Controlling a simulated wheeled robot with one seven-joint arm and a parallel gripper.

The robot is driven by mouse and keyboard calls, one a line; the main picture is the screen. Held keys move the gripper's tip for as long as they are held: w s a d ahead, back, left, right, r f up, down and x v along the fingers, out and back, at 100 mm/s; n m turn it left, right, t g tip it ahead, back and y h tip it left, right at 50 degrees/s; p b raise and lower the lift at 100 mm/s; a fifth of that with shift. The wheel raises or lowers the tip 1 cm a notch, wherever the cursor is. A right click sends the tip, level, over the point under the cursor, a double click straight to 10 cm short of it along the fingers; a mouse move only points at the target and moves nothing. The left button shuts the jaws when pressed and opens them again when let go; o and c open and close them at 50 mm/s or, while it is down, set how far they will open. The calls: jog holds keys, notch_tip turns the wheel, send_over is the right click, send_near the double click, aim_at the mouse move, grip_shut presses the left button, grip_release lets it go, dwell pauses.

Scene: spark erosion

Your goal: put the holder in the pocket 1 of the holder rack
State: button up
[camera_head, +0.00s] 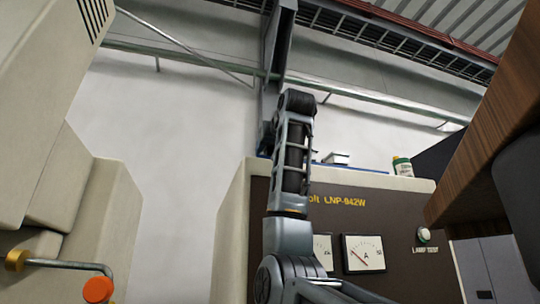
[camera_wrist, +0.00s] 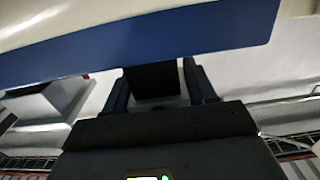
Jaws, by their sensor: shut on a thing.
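My gripper (camera_wrist: 158,82) shows in the wrist view, with a dark finger on each side. It is shut on a dark, blocky piece (camera_wrist: 152,80), which I take to be the holder; only part of it shows. A wide blue band (camera_wrist: 150,55) with a pale surface above it crosses the top of the wrist view, just beyond the fingertips. Whether it touches the held piece cannot be told. In the head view my arm rises in the middle, and my gripper cannot be made out. I cannot make out the holder rack or its pocket 1 in either view.
A beige cabinet with a brown front (camera_head: 300,225) and dial meters (camera_head: 363,254) stands ahead. Beige machine parts (camera_head: 85,220) stand left; a wooden panel (camera_head: 490,120) juts in at right.

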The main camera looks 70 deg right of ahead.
jog(key=shift+f, duration=1.1)
jog(key=shift+f, duration=0.2)
jog(key=o, duration=1.4)
jog(key=shift+r, duration=0.1)
jog(key=shift+s, duration=0.1)
jog(key=b+v, duration=0.4)
jog(key=v, duration=0.8)
